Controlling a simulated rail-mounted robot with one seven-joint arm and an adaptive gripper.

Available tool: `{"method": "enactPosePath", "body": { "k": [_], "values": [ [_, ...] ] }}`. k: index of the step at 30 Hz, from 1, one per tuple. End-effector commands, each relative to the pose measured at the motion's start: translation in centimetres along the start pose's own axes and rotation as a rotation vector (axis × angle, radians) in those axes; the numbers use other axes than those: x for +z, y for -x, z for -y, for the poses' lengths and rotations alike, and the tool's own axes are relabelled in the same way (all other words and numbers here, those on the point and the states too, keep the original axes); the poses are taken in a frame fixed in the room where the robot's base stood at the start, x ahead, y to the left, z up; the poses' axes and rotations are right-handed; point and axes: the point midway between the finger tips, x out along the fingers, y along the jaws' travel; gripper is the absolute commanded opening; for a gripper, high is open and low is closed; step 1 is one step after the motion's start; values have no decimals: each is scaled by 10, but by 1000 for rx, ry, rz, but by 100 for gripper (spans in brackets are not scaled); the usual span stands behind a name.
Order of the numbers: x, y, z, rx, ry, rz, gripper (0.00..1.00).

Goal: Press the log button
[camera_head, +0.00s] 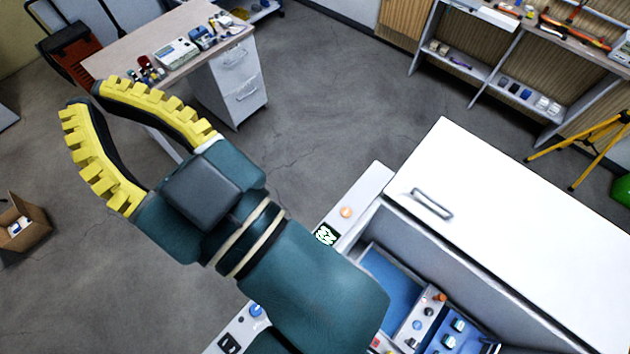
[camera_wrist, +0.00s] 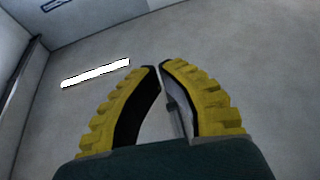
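My gripper (camera_head: 88,96) is at the left in the head view, raised over open floor, with yellow ribbed fingers. Its fingertips almost meet, with nothing between them; it also shows in the wrist view (camera_wrist: 159,68). A pale control strip (camera_head: 370,184) runs diagonally beneath my arm. It bears an orange round button (camera_head: 346,212), a small lit display (camera_head: 325,235), a blue round button (camera_head: 256,310) and a dark switch (camera_head: 229,343). My arm hides the strip's middle. I cannot read which button is the log button. My gripper is well apart from the strip.
A white cabinet (camera_head: 530,210) with a handle stands at right, beside a blue-lined recess (camera_head: 388,275) holding small parts. A desk (camera_head: 130,48) with instruments stands behind my gripper. An open cardboard box (camera_head: 35,232) is at far left. A yellow tripod (camera_head: 590,150) stands at right.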

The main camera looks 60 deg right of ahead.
Motion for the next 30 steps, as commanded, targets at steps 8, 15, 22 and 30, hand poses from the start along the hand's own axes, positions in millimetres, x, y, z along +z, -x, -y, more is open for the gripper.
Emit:
{"method": "enactPosePath", "body": {
  "k": [8,15,22,30],
  "values": [
    [3,0,-1,2,5,5,0],
    [94,-9,-53,66,191,190,0],
    [228,13,-145,113,423,481,0],
    [369,94,-243,102,578,801,0]
  ]
}}
